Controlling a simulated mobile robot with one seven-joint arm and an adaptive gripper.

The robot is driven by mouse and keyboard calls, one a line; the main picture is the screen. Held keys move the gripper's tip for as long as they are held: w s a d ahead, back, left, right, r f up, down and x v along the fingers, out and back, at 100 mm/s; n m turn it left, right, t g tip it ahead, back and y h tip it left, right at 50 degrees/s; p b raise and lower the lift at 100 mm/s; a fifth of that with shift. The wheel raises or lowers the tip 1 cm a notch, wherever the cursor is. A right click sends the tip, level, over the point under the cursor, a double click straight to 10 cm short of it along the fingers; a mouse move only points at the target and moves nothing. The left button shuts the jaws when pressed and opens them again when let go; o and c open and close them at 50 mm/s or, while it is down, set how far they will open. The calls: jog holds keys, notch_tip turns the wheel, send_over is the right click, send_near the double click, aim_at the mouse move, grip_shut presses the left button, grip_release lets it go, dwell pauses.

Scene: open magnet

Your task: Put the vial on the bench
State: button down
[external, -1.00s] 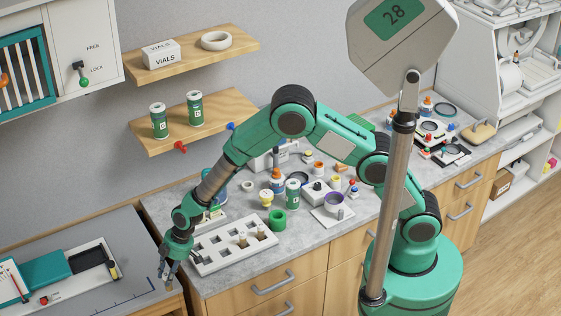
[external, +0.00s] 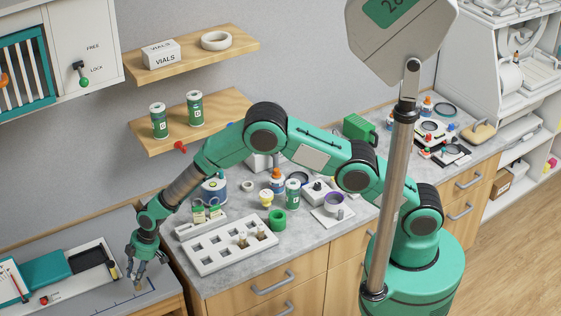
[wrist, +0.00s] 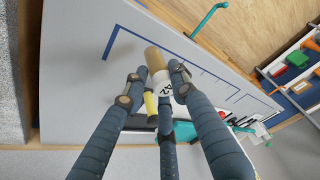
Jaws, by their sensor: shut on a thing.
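My gripper (external: 141,274) is low over the grey bench top (external: 95,303) at the left of the external view. It is shut on a vial (external: 139,285), of which only a small tan part shows there. In the wrist view the vial (wrist: 157,66) has a tan end and a white label with dark figures. It sits between the fingers of my gripper (wrist: 156,76), with the bench top (wrist: 75,80) behind it. I cannot tell whether the vial touches the bench top.
Blue lines (wrist: 112,38) mark the bench top near the vial. A white rack (external: 215,247) with a few vials stands on the counter to the right. A teal and white tray device (external: 75,262) lies to the left. Shelves (external: 190,125) hang behind.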

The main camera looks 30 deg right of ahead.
jog(key=shift+w+a+f, duration=0.1)
jog(key=shift+w+a, duration=0.4)
jog(key=shift+a, duration=0.2)
jog(key=shift+f, duration=0.1)
jog(key=shift+f+p, duration=0.6)
jog(key=shift+f, duration=1.05)
jog(key=shift+f, duration=0.15)
jog(key=c, duration=1.4)
grip_release()
jog(key=b+v, duration=0.1)
jog(key=v, duration=1.1)
jog(key=shift+b, duration=0.35)
jog(key=shift+d+r, duration=0.1)
jog(key=shift+r, duration=0.1)
